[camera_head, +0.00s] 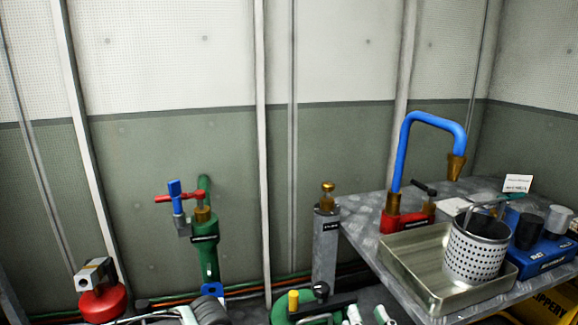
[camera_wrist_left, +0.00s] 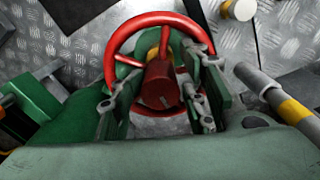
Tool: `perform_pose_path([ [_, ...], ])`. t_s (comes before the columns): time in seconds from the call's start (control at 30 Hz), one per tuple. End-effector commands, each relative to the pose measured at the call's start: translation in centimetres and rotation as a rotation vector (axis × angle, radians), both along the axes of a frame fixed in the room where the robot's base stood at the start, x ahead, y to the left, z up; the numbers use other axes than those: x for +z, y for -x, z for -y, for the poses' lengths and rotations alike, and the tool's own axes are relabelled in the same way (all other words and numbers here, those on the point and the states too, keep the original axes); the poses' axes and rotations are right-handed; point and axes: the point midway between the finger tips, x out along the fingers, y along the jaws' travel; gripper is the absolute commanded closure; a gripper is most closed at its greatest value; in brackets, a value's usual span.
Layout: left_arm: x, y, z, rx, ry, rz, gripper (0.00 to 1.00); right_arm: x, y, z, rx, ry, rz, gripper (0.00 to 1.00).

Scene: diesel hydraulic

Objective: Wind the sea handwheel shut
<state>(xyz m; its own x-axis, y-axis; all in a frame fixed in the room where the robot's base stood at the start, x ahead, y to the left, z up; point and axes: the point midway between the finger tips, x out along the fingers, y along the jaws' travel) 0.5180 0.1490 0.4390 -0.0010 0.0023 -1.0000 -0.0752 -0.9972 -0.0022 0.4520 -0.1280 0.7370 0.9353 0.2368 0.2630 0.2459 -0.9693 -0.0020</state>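The red handwheel (camera_wrist_left: 118,38) shows in the left wrist view, with a curved rim, spokes and a dark red hub (camera_wrist_left: 163,88). Some brass shows behind the hub. My left gripper (camera_wrist_left: 157,92) has its two fingers spread apart, one on each side of the hub. Part of the rim passes behind the fingers, and I cannot tell whether they touch it. I cannot make out this wheel in the head view. Neither gripper can be clearly picked out there.
A metal bench at right carries a steel tray (camera_head: 412,277), a perforated basket (camera_head: 476,253) and a blue pipe (camera_head: 401,150). A green pipe with a red lever valve (camera_head: 185,197) stands by the wall. A grey post (camera_head: 325,245) stands beside the bench. Pale parts at the bottom edge are cut off.

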Motion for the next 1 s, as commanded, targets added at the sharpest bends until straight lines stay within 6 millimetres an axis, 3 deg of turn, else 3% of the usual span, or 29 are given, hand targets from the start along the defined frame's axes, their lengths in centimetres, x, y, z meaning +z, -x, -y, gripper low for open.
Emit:
perform_pose_path([
  [1.0, -0.10, 0.06, -0.18, 1.617, -0.007, 0.005, 0.65, 0.03, 0.00, 0.00, 0.000, 0.000, 0.001, 0.67],
])
